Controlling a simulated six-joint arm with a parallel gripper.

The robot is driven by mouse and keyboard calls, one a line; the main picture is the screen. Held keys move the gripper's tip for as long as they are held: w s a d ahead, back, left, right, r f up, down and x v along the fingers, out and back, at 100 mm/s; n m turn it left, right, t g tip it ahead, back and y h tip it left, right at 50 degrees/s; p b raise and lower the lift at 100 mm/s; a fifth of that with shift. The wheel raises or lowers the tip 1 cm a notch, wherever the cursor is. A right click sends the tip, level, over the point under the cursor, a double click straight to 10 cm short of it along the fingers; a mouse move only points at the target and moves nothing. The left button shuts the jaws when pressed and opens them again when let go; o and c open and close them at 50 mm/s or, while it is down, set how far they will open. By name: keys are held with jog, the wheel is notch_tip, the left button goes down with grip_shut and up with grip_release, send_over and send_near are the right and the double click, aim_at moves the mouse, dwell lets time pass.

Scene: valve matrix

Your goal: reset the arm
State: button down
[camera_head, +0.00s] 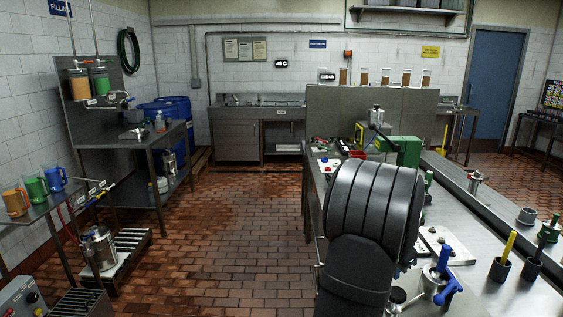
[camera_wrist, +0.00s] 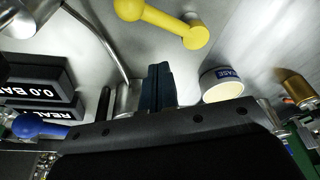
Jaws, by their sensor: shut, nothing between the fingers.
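My gripper (camera_wrist: 157,88) shows in the wrist view as two dark blue fingers pressed together, with nothing between them. It is in front of a metal surface, close to a bent steel pipe (camera_wrist: 100,38). In the head view my black arm covers part of the right-hand workbench (camera_head: 470,272), and the gripper itself is hidden behind it.
In the wrist view, a yellow lever (camera_wrist: 165,24), a grease tub (camera_wrist: 222,84), a pressure display (camera_wrist: 42,93) and a blue-knobbed lever (camera_wrist: 40,127) surround the fingers. The head view shows a blue-handled valve (camera_head: 442,272) beside my arm; the brick floor (camera_head: 240,220) is open.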

jog(key=n, duration=0.2)
jog(key=w+d+n+t, duration=0.1)
jog(key=shift+w+f+n, duration=0.1)
jog(key=shift+f+n, duration=0.3)
jog(key=shift+w+d+f+n+t+y, duration=0.15)
jog(key=shift+w+d+n+t, duration=0.15)
jog(key=shift+n, duration=0.5)
jog(key=shift+w+d+f+n+t+y, duration=0.15)
jog(key=shift+d+n+t, duration=0.2)
jog(key=shift+n, duration=0.45)
jog(key=shift+w+d+r, duration=0.2)
jog(key=shift+w, duration=0.25)
